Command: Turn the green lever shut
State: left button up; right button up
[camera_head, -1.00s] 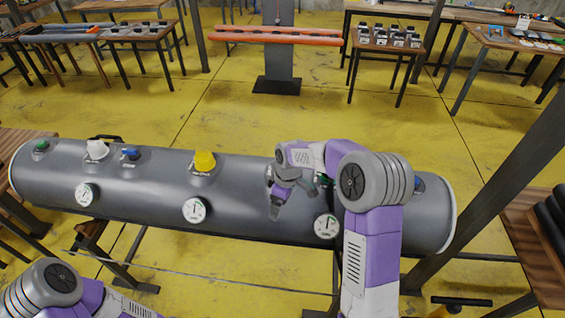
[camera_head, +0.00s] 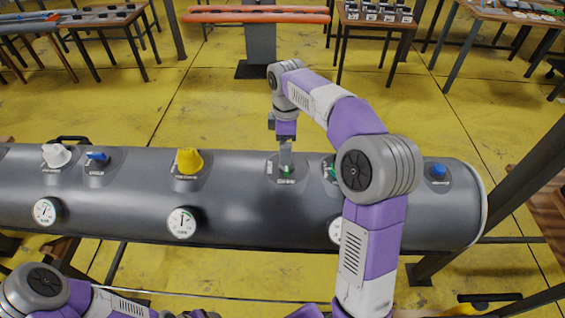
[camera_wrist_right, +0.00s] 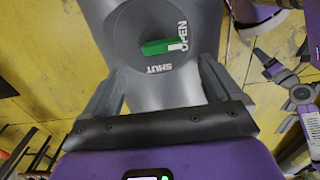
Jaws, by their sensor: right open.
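The green lever (camera_wrist_right: 160,46) sits on a round grey boss of the long grey tube, facing the right wrist camera. Its white-marked end is at the right, beside the word OPEN; the word SHUT is printed below it. In the head view the lever (camera_head: 286,170) shows just under my right gripper (camera_head: 286,160). In the right wrist view the two fingers of this gripper (camera_wrist_right: 161,75) are apart, with nothing between them; the lever lies beyond their tips. My left arm (camera_head: 60,295) shows at the lower left, its gripper out of view.
The grey tube (camera_head: 120,200) also carries a white knob (camera_head: 56,155), a blue lever (camera_head: 97,157), a yellow knob (camera_head: 189,161), a blue knob (camera_head: 438,170) and gauges (camera_head: 182,222). Another green part (camera_head: 330,168) is partly behind my right arm. Tables stand behind.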

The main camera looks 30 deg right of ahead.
jog(key=f, duration=0.2)
jog(key=f+b, duration=0.1)
jog(key=f, duration=0.1)
jog(key=f+b, duration=0.1)
jog(key=f, duration=0.2)
jog(key=shift+s, duration=0.3)
jog(key=c, duration=1.1)
jog(key=shift+o, duration=0.2)
jog(key=shift+w+a+r+m+p, duration=0.1)
jog(key=shift+m+p, duration=0.7)
jog(key=shift+m, duration=0.15)
jog(key=shift+w+a+r+m+p, duration=0.1)
jog(key=shift+m+p, duration=0.7)
jog(key=shift+m, duration=0.15)
jog(key=m+p, duration=0.2)
jog(key=m, duration=0.2)
jog(key=shift+w+a+m+p, duration=0.15)
jog(key=shift+w+m+p, duration=0.15)
jog(key=shift+p, duration=0.1)
jog(key=m+p, duration=0.1)
jog(key=m, duration=0.2)
jog(key=m+p, duration=0.1)
jog(key=m, duration=0.1)
jog(key=shift+w+p, duration=0.35)
jog(key=shift+w+f+m+p, duration=0.15)
jog(key=shift+m+p, duration=0.25)
jog(key=shift+m, duration=0.7)
jog(key=shift+w+r+m+p, duration=0.1)
jog(key=shift+m+p, duration=0.3)
jog(key=shift+m, duration=1)
